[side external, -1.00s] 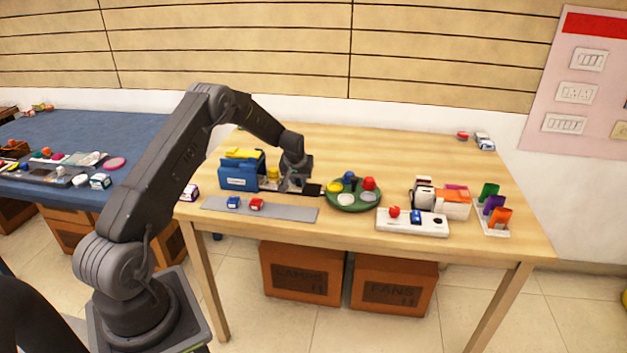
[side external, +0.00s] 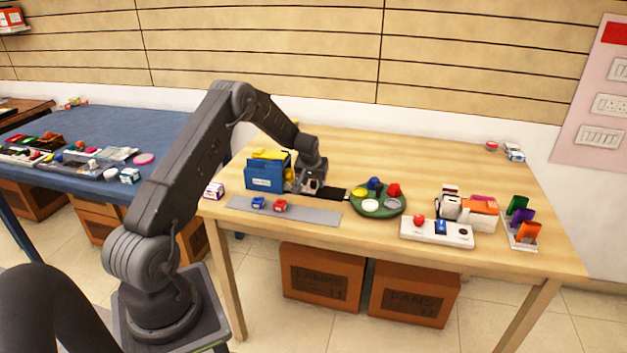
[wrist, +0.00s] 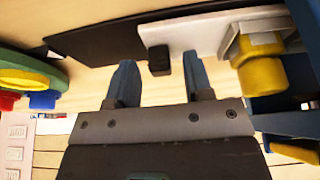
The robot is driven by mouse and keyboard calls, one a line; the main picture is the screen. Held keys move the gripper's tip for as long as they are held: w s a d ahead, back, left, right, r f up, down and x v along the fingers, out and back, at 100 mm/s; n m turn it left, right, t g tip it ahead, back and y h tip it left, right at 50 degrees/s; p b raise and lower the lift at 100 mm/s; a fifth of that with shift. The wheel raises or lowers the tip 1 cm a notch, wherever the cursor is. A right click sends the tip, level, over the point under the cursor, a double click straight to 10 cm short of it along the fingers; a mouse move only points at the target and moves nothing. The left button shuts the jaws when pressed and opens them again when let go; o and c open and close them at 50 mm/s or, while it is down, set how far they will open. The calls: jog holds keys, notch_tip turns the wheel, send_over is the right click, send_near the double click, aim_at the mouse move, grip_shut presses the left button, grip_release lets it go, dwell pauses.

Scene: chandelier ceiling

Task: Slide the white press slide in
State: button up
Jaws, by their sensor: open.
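The white press slide (wrist: 185,32) is a flat pale plate on a black track (wrist: 100,36) in the wrist view. A small black knob (wrist: 159,60) stands on the slide. My gripper (wrist: 158,68) is open, with one finger on each side of the knob and a gap to both visible. A yellow cylinder (wrist: 262,75) in a white bracket sits at the right, beside the right finger. In the side view my gripper (side external: 308,188) is low, just right of the blue press housing (side external: 264,174), and hides most of the slide. The black track end (side external: 332,193) shows to its right.
A green round tray (side external: 377,208) with coloured pieces stands right of the track. A grey strip (side external: 310,215) with blue and red blocks lies in front. A white block (side external: 437,232) and coloured cards (side external: 522,225) are farther right. The table's back is mostly clear.

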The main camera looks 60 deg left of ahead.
jog(key=v, duration=1.4)
jog(key=w+m+g, duration=0.7)
jog(key=w+m, duration=0.1)
jog(key=m, duration=1)
jog(key=shift+t, duration=0.3)
jog(key=x, duration=1.4)
jog(key=shift+s+a, duration=0.1)
jog(key=shift+c, duration=0.3)
grip_shut()
